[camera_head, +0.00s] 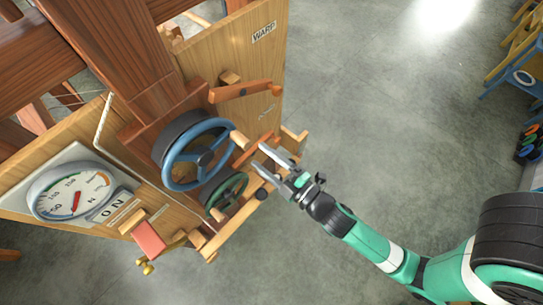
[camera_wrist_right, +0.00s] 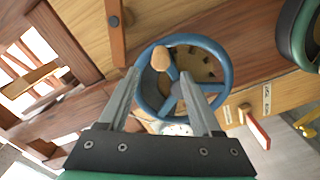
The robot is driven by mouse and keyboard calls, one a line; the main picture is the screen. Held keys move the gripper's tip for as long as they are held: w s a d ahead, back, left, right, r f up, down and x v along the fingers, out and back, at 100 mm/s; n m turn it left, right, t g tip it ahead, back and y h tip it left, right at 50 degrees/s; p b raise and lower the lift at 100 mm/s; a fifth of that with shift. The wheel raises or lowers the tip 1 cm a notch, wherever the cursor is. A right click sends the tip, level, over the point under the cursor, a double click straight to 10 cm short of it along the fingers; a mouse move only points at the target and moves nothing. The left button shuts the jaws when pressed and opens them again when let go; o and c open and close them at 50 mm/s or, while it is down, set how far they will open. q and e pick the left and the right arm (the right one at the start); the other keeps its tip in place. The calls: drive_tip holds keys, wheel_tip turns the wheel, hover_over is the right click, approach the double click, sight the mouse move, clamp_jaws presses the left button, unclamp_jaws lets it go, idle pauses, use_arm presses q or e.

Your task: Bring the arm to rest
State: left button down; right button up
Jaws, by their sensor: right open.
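My right arm comes in from the lower right in the head view, and my right gripper (camera_head: 261,158) is open with nothing between its fingers. Its fingertips point left toward a wooden loom-like machine (camera_head: 215,50). The blue handwheel (camera_head: 168,172) with a wooden knob is left of the fingertips, and a smaller green wheel (camera_head: 214,200) is below left of them. In the right wrist view the open fingers (camera_wrist_right: 160,72) stand in front of the blue wheel (camera_wrist_right: 216,66) and its wooden knob (camera_wrist_right: 161,58). Whether they touch anything is unclear. My left gripper is not in view.
The machine has a dial (camera_head: 72,190) with a red needle, a red lever block (camera_head: 148,239), and wooden levers (camera_head: 246,91) near the gripper. Grey floor (camera_head: 390,110) lies open to the right. Wooden frames (camera_head: 515,50) and coloured items (camera_head: 529,143) stand at the right edge.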

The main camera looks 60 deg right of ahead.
drive_tip(key=s, duration=0.2)
drive_tip(key=s+b, duration=0.1)
drive_tip(key=shift+a, duration=0.25)
drive_tip(key=shift+r, duration=0.15)
